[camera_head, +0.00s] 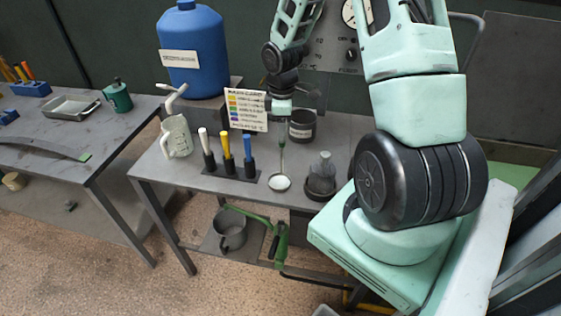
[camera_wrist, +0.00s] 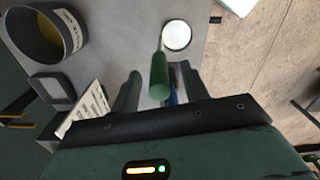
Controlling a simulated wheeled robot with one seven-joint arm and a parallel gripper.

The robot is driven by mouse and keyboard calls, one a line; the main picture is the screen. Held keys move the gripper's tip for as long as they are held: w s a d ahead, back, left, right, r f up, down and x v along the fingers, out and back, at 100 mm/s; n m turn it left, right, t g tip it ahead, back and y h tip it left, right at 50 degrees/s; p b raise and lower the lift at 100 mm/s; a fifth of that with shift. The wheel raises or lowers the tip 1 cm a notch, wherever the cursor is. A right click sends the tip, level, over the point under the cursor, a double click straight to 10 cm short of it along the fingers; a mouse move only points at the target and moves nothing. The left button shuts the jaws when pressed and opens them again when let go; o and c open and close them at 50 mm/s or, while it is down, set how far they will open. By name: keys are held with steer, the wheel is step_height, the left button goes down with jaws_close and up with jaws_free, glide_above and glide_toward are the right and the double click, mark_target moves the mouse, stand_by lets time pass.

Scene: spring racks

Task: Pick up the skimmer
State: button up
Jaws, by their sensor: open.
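The skimmer has a green handle (camera_wrist: 159,77) and a round white head (camera_wrist: 176,36). In the head view its white head (camera_head: 280,183) is low over the metal table, with the thin shaft rising toward my gripper (camera_head: 281,116). In the wrist view my gripper (camera_wrist: 158,82) is open, and the handle shows between its two fingers with a gap on each side. Whether the handle is at fingertip depth is hard to tell.
A rack with white, yellow and blue handles (camera_head: 228,155) stands left of the skimmer. A dark labelled pot (camera_head: 302,125) and a colour-coded sign (camera_head: 246,110) are behind. A blue drum (camera_head: 192,50) stands farther left.

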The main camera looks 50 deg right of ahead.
steer(key=shift+f, duration=1)
jaws_close()
